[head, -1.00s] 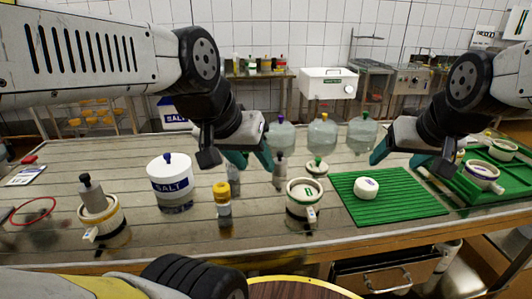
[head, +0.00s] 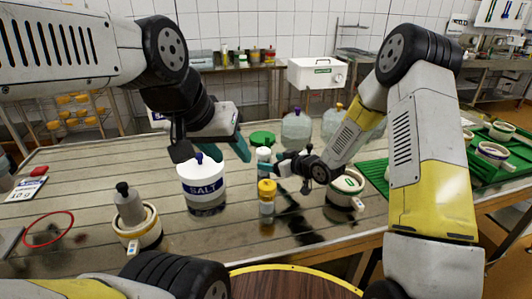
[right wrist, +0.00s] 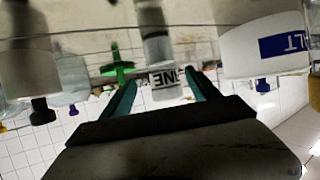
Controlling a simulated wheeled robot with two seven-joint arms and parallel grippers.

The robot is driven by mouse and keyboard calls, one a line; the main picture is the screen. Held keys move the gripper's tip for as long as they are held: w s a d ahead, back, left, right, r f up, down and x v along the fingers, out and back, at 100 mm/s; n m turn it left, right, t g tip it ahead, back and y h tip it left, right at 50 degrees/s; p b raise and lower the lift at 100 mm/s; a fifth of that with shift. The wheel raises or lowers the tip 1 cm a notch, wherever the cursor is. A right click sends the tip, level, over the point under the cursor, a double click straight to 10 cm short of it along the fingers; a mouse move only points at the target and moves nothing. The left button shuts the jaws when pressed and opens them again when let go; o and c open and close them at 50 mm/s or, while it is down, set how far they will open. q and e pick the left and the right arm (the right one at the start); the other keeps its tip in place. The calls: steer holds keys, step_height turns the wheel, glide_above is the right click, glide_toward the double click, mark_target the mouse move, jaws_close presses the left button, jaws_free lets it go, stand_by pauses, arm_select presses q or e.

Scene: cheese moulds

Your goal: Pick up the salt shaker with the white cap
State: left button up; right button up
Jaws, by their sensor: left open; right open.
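The salt shaker with the white cap (head: 263,155) stands on the table, just behind a yellow-capped shaker (head: 266,203). In the head view its lower part is partly hidden. My right gripper (head: 280,166) reaches in low from the right, close beside it.
The white salt tub (head: 204,184) stands left of the shakers; it also shows in the right wrist view (right wrist: 262,48). Another mould (head: 345,190) is right of my right gripper. Large bottles (head: 296,130) stand behind.

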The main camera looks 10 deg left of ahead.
mark_target(258, 153)
steer(key=x, duration=0.8)
steer(key=shift+s+a+f, duration=0.15)
steer(key=shift+a+f, duration=0.05)
steer(key=shift+a, duration=0.05)
steer(key=c, duration=1.5)
steer(key=shift+r, duration=0.1)
steer(key=shift+r, duration=0.6)
step_height(258, 153, up, 2)
steer(key=shift+r, duration=0.1)
steer(key=s+d, duration=0.3)
steer(key=d, duration=0.1)
steer(key=s+d+r, duration=0.1)
steer(key=s+d, duration=0.6)
steer(key=d, duration=0.1)
steer(key=shift+s+d+r, duration=0.15)
steer(key=shift+r, duration=0.05)
